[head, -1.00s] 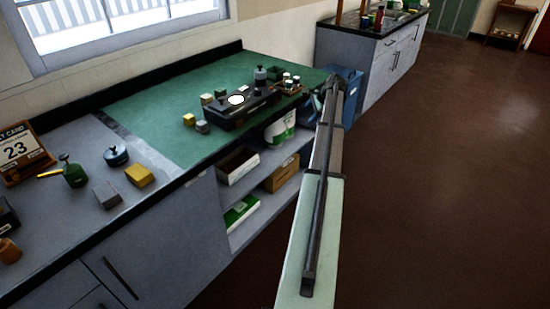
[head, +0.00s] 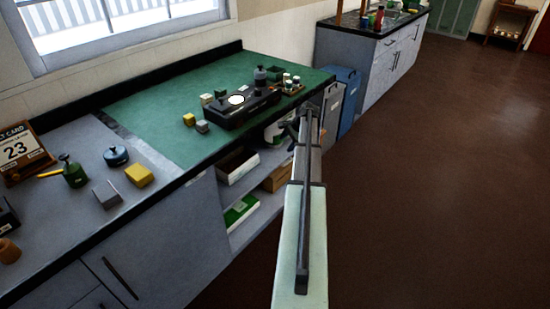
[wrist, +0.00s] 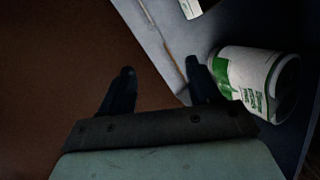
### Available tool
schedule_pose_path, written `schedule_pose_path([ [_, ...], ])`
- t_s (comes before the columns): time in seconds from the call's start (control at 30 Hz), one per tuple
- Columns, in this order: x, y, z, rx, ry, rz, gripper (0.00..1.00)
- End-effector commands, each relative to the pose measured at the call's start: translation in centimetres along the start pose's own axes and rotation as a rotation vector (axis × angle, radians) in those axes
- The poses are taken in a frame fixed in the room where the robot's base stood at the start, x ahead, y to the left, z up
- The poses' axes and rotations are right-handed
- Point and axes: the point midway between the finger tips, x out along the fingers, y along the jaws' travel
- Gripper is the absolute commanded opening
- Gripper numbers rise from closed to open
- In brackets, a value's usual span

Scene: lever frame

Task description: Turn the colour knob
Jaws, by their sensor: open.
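A black box-shaped device (head: 232,112) stands on the green mat at the back of the bench, with a round white disc (head: 236,99) on top. A dark grey knob-like part (head: 260,76) rises at its far end. I cannot tell from this distance which part is the colour knob. My gripper (head: 290,127) is in front of the bench edge, right of and below the device, apart from it. In the wrist view my gripper (wrist: 160,68) is open and empty, its two dark fingers spread over the floor and shelf edge. The device is out of the wrist view.
A white and green tub (wrist: 248,78) lies close to the right finger in the wrist view, on the shelf. Small yellow and grey blocks (head: 195,122) stand left of the device. Small jars (head: 291,82) stand right of it. Open floor (head: 430,180) is at right.

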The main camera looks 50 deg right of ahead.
Motion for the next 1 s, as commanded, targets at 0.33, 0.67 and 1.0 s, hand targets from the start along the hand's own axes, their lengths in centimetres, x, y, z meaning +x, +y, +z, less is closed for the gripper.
schedule_pose_path([
  [0.33, 4.0, 1.8, 3.5, -0.077, -0.022, 0.046, 0.62],
  [0.67, 6.0, 2.7, 5.5, -0.121, -0.034, 0.07, 0.62],
  [1.0, 6.3, 2.9, 5.8, -0.127, -0.036, 0.074, 0.62],
])
